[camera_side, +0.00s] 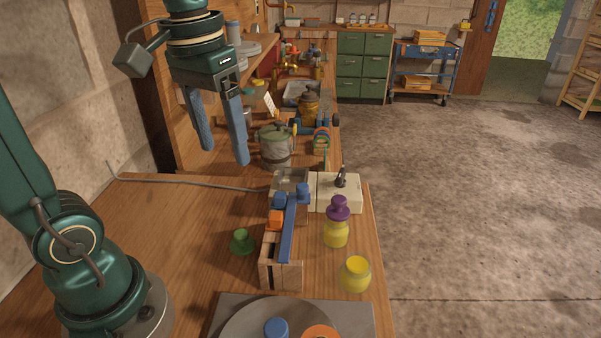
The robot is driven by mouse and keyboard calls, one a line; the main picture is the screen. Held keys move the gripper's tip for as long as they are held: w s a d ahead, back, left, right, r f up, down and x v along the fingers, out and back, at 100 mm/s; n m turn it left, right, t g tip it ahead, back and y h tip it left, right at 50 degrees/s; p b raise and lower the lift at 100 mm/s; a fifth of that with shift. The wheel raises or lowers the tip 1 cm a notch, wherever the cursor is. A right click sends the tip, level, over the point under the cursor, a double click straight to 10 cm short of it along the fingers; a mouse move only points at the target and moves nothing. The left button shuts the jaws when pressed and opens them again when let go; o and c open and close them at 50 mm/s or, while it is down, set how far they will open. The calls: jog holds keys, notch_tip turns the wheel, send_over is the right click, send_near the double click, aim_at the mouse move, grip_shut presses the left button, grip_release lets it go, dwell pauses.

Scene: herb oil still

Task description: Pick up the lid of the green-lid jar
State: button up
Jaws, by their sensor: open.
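A small green lid (242,242) with a raised knob lies on the wooden bench, apart from any jar. An open glass jar (355,275) with yellow contents stands without a lid at the bench's right side. Another yellow jar (336,235) wears a purple lid (339,208). My gripper (226,157) hangs with its blue fingers pointing down, spread apart and empty. It is high up in the picture, well above and clear of the green lid.
A wooden block holder (281,274) with a blue bar (288,230) stands between the green lid and the jars. A white box (336,192) with a black lever sits behind. A grey plate (232,306) is in front. Bare bench lies left of the lid.

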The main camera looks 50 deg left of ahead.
aim_at(241, 233)
jog(key=shift+n+g, duration=0.4)
jog(key=shift+g, duration=0.3)
jog(key=f, duration=0.5)
jog(key=a+f, duration=0.1)
jog(key=f, duration=0.4)
jog(key=w+f, duration=0.1)
jog(key=f, duration=0.4)
jog(key=shift+a, duration=0.25)
jog(key=shift+w+f, duration=0.15)
jog(key=shift+f, duration=2.85)
jog(key=c, duration=1.1)
